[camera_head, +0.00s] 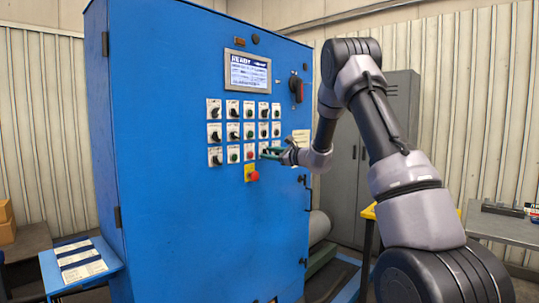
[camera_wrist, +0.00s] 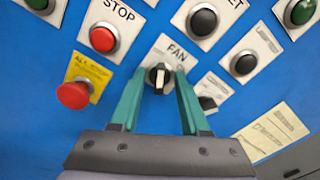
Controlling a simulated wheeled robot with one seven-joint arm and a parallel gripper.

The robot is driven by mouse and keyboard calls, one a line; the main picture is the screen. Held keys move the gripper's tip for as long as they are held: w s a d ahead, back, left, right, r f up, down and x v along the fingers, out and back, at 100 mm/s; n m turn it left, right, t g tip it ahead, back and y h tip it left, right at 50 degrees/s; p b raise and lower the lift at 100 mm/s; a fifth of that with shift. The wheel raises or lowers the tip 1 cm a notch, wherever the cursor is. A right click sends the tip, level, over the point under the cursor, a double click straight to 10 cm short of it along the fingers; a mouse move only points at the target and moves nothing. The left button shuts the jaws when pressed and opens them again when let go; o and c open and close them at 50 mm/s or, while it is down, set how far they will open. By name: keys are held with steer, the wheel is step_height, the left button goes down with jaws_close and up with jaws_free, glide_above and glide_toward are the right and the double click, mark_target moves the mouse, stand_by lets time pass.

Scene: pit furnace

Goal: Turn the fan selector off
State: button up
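The fan selector (camera_wrist: 158,78) is a black rotary knob with a white pointer line, on a white plate marked FAN. Its line stands close to upright in the wrist view. My gripper (camera_wrist: 158,72) is open around the knob, with one green finger to each side. A small gap shows between each finger and the knob. In the head view my gripper (camera_head: 268,153) is at the lower right of the control rows on the blue cabinet (camera_head: 200,220). The fingers partly hide the selector there.
A red STOP button (camera_wrist: 103,38) and a red mushroom button (camera_wrist: 73,95) on a yellow plate sit left of the selector. Another black knob (camera_wrist: 207,103) is close to the right finger. Black buttons are above. A paper tag (camera_wrist: 270,132) is at lower right.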

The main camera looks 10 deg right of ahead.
steer(key=v, duration=1)
steer(key=shift+s+d, duration=0.25)
steer(key=shift+s, duration=0.1)
steer(key=s+a+r+n+g, duration=0.3)
steer(key=s+a+n+g, duration=0.15)
steer(key=s, duration=0.55)
steer(key=s+a+r+n+g, duration=0.4)
steer(key=s+a+n, duration=0.1)
steer(key=s, duration=0.4)
steer(key=s+d+n+h, duration=0.4)
steer(key=s, duration=0.6)
steer(key=s+d+f+n+t+h, duration=0.1)
steer(key=s+d+n+h, duration=0.3)
steer(key=s, duration=0.7)
steer(key=shift+d+f+h, duration=0.25)
steer(key=shift+f+h, duration=0.05)
steer(key=shift+h, duration=0.2)
